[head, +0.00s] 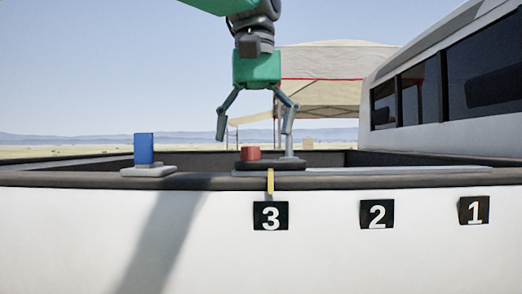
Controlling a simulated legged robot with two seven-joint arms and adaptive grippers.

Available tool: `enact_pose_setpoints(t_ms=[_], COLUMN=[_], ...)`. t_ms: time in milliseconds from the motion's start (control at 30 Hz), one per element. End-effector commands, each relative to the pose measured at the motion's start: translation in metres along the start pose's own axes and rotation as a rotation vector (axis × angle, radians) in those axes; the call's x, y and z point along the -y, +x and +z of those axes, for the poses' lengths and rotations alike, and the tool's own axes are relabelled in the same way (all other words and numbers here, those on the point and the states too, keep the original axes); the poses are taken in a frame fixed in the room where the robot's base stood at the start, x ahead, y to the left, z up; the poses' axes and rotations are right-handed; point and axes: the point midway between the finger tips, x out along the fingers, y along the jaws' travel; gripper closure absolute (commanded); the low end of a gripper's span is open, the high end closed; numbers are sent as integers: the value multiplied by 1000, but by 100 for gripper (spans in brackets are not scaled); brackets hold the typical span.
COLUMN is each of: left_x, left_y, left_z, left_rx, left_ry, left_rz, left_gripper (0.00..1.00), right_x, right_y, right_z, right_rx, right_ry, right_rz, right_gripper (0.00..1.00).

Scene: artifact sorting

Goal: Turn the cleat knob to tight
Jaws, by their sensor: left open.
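A small red block-like piece (250,154), perhaps the cleat knob, sits on a dark flat base (277,166) on the truck bed's rim, above the number 3 tag. I cannot tell which way it is turned. A thin grey post (289,147) stands at the right of this base. A yellow strap (270,181) hangs from the base down over the rim. My left gripper (254,138) points down above the red piece with its fingers spread, one to each side. It holds nothing; the right fingertip overlaps the post, and contact is unclear. My right gripper is out of view.
A blue block (144,148) stands on a grey base (148,171) on the rim at left. Black tags 3 (270,216), 2 (377,214) and 1 (474,210) are on the white side panel. A cab (440,110) rises at right; a canopy (335,65) stands behind.

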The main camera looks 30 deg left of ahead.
Motion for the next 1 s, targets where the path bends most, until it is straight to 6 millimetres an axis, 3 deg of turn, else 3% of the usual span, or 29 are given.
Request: enact_pose_setpoints(t_ms=[33, 367, 467, 500, 1000], left_x=[6, 9, 10, 10, 5], left_y=[19, 24, 22, 22, 18], left_z=[-1, -5, -5, -5, 0], left_rx=[34, 35, 33, 31, 25], left_ry=[-7, -10, -10, -10, -6], left_rz=[-42, -40, -36, -37, -38], left_gripper=[47, 52, 88, 93, 94], right_x=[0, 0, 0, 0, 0], right_y=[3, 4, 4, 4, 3], right_z=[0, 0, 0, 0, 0], right_rx=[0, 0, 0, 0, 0], right_ry=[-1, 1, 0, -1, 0], right_rz=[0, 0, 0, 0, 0], right_gripper=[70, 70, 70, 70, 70])
